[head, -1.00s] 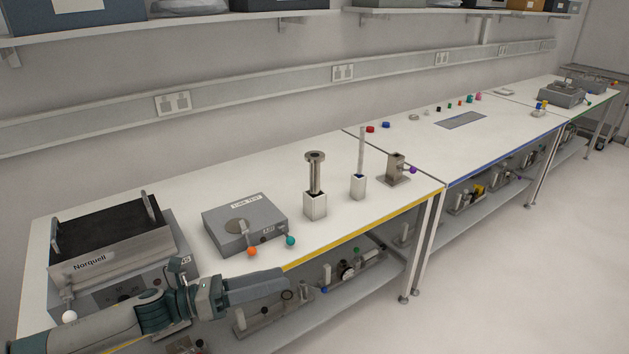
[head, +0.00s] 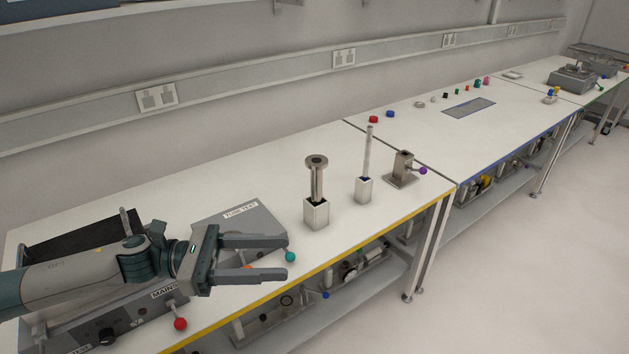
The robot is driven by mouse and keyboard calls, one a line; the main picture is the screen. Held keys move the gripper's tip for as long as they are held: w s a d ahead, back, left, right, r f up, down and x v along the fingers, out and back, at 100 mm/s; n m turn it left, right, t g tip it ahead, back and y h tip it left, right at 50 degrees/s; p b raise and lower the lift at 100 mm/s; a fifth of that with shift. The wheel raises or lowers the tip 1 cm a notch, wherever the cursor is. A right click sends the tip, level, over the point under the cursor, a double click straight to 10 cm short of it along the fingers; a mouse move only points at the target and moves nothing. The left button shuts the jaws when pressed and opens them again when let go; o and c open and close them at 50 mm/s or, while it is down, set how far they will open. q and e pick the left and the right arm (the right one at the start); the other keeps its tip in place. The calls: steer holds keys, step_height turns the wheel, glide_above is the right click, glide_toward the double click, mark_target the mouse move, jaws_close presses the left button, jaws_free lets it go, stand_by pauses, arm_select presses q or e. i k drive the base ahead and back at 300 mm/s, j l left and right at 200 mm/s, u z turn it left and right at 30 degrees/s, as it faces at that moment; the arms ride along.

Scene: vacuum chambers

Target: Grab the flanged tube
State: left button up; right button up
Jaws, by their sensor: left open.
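The flanged tube (head: 317,180) is a grey metal tube with a round flange at its top. It stands upright in a square metal holder (head: 316,214) on the white bench. My left gripper (head: 286,259) is open and empty, with its fingers pointing right toward the bench front. It is left of the holder and nearer to me, apart from the tube. It covers part of the grey tube test box (head: 241,222). My right gripper is not in view.
A thin plain rod (head: 367,152) stands in another square holder (head: 363,190) just right of the flanged tube. A metal block with a purple knob (head: 422,171) is further right. The Mains box (head: 130,318) lies under my left arm. Bench (head: 270,170) behind the tube is clear.

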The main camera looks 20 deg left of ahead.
mark_target(316, 163)
steer(key=i+j, duration=1)
steer(key=i, duration=0.25)
